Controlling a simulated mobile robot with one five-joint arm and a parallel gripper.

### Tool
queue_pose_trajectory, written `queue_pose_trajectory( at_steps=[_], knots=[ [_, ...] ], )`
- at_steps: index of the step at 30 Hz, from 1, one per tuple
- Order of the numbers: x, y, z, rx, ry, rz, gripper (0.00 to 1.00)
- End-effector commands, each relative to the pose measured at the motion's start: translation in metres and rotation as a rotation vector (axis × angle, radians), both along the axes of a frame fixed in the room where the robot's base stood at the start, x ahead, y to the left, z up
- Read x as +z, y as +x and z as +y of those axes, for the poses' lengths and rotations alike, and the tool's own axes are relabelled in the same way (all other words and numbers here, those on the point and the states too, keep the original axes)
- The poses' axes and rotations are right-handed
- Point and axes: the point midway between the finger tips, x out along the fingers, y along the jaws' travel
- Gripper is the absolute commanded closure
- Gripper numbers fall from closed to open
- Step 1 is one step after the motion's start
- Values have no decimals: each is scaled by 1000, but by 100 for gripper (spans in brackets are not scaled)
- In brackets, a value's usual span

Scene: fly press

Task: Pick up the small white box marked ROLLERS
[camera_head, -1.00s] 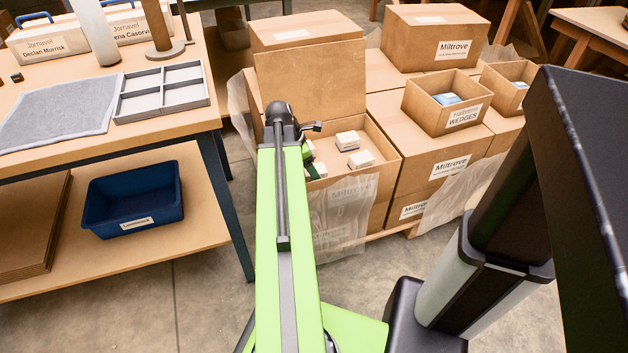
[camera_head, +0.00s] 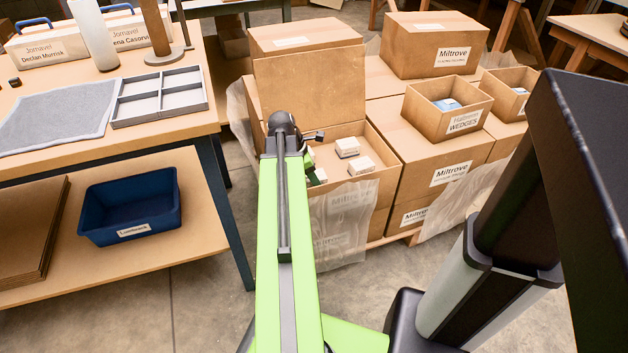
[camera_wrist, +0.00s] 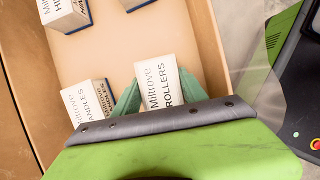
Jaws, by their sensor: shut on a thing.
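The small white box marked ROLLERS (camera_wrist: 158,84) is between the green fingers of my gripper (camera_wrist: 158,98) in the wrist view. My gripper is shut on it, one finger on each side. They are inside the open cardboard box (camera_wrist: 238,60). I cannot tell whether the ROLLERS box still touches the floor of the carton. In the head view my arm hides most of the gripper, and I cannot make out the ROLLERS label there.
A white box marked HANDLES (camera_wrist: 85,101) sits close to the left of my gripper. Another white box (camera_wrist: 66,12) lies farther off at the top left. The carton's walls are near. A carton of WEDGES (camera_head: 447,101) and a workbench (camera_head: 213,112) stand either side.

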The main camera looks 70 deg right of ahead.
Motion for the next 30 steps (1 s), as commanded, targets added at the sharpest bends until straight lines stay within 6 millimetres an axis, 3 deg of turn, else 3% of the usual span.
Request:
queue_pose_trajectory(
  at_steps=[8, 17, 21, 30],
  knots=[
    [5, 0, 0, 1, 0, 0, 100],
    [52, 1, 0, 1, 0, 0, 100],
    [68, -35, 4, -4, 0, 0, 100],
    [100, -91, 5, -2, 0, 0, 100]
  ],
)
